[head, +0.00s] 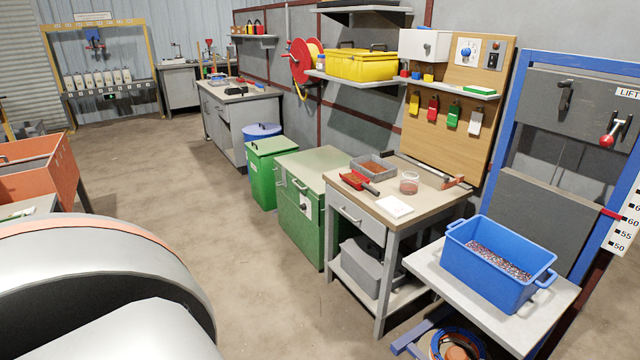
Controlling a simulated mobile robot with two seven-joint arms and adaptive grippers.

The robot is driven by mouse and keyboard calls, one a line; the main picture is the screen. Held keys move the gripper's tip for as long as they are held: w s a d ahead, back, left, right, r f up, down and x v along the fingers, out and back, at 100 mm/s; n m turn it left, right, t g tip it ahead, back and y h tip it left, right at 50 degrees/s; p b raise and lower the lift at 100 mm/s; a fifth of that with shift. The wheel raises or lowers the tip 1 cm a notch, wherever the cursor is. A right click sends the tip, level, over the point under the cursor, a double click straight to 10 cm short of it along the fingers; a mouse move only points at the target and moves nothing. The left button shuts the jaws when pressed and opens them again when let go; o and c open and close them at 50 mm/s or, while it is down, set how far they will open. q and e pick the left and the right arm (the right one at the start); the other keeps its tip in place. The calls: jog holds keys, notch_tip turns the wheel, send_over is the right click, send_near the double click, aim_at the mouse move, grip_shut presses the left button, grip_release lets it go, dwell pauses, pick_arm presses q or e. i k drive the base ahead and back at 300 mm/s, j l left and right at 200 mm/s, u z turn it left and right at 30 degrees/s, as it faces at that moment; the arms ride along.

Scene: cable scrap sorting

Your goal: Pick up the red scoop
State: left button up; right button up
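The red scoop (354,179) lies on the wooden-topped workbench (440,186) at the right of the head view. Its dark handle (371,190) points toward the lower right. The scoop sits just in front of a grey tray (373,166) with reddish contents. I cannot tell whether the scoop is empty. Neither of my grippers is in view.
A clear round container (409,183) and a white sheet (394,207) lie near the scoop. A blue crate of granules (493,276) stands on a lower table to the right. A green cabinet (303,207) adjoins the bench. Floor (250,270) in front is clear.

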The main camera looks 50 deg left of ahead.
aim_at(354, 178)
jog(key=u, duration=1.25)
